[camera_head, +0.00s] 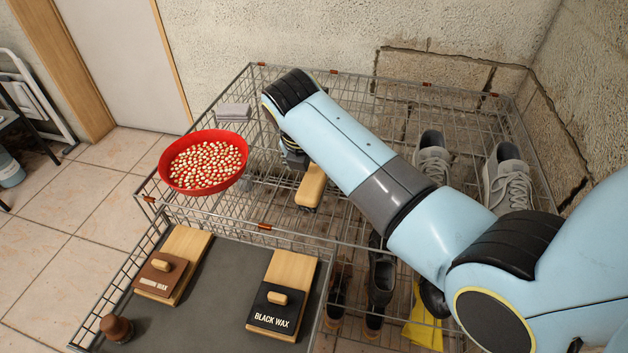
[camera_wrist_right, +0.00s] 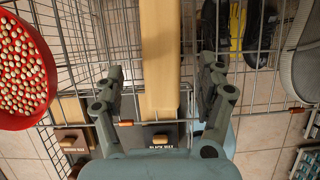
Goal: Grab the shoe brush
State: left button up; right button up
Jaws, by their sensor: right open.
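The shoe brush (camera_head: 311,187) is a pale wooden block with dark bristles underneath, on the upper wire rack (camera_head: 345,243). My right arm reaches over the rack from the right. My right gripper (camera_head: 294,160) is just behind the brush in the head view, largely hidden by its own arm. In the right wrist view, the open right gripper (camera_wrist_right: 163,82) has one finger on each side of the brush's long wooden back (camera_wrist_right: 160,45). A gap shows on both sides. The bristles are hidden there. My left gripper is not in view.
A red bowl (camera_head: 175,183) of pale pieces stands left of the brush, with a folded grey cloth (camera_head: 233,112) behind. Grey sneakers (camera_head: 505,178) stand at right. On the lower tray (camera_head: 220,275) are wooden boxes labelled wax, including black wax (camera_head: 282,298).

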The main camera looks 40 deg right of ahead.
aim_at(315, 175)
jog(key=shift+w+d+f, duration=0.15)
jog(key=shift+f, duration=0.25)
jog(key=b+x, duration=0.1)
jog(key=x, duration=0.3)
jog(key=shift+d+f+b, duration=0.2)
jog(key=shift+f+b, duration=0.1)
jog(key=shift+f, duration=0.1)
jog(key=c, duration=0.9)
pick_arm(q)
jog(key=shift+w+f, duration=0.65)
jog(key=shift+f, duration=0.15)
pick_arm(e)
jog(key=c, duration=0.4)
